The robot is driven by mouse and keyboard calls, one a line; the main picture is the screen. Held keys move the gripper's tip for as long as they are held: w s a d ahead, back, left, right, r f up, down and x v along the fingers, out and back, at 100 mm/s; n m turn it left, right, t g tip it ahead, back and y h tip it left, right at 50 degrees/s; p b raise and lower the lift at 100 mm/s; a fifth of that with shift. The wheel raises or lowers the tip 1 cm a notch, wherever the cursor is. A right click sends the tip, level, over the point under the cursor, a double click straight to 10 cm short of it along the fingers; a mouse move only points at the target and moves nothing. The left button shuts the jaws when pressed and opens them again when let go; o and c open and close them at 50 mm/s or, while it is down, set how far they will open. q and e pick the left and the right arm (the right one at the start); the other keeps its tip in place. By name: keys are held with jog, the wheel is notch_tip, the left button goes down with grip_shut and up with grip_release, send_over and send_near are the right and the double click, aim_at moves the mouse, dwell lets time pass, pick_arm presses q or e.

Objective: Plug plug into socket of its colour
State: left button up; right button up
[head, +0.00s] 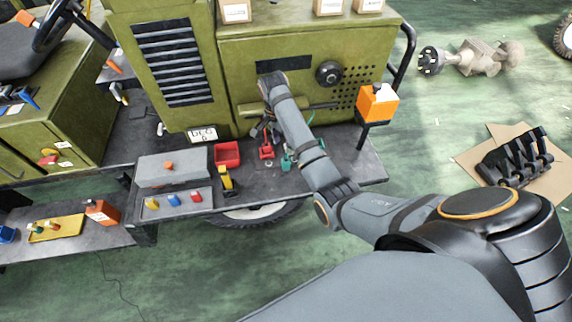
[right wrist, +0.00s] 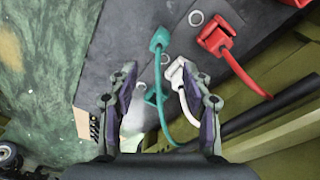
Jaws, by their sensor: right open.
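My right gripper (head: 265,130) is over the vehicle's front shelf, with its arm partly covering it in the head view. In the right wrist view its two fingers (right wrist: 163,84) are open and apart. A white plug (right wrist: 178,72) with a white cable shows between the fingers, nearer the right one. A green plug (right wrist: 158,40) with a green cable lies beyond, and a red plug (right wrist: 216,38) lies to the right. The red plug (head: 266,151) and green plug (head: 288,160) also show in the head view. A grey panel (head: 184,211) carries yellow, blue and red pieces, perhaps sockets.
A red bin (head: 227,153) and a yellow-black item (head: 226,181) stand left of the plugs. A grey box (head: 171,180) with a red-orange knob is behind the panel. An orange container (head: 377,104) stands right. The green vehicle front (head: 232,48) rises behind the shelf.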

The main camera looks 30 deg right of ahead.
aim_at(286, 160)
jog(key=f+m, duration=0.1)
jog(key=m, duration=0.1)
jog(key=f+m, duration=0.2)
jog(key=f+m+p, duration=0.1)
jog(key=f+m, duration=0.1)
jog(key=shift+d+m, duration=0.25)
jog(key=shift+m, duration=0.05)
jog(key=shift+s+d+f+p, duration=0.15)
jog(key=shift+f+p, duration=0.15)
jog(key=shift+f, duration=1.05)
jog(key=shift+s+d+f+p, duration=0.1)
jog(key=shift+f+p, duration=0.15)
jog(key=shift+f, duration=1.05)
grip_shut()
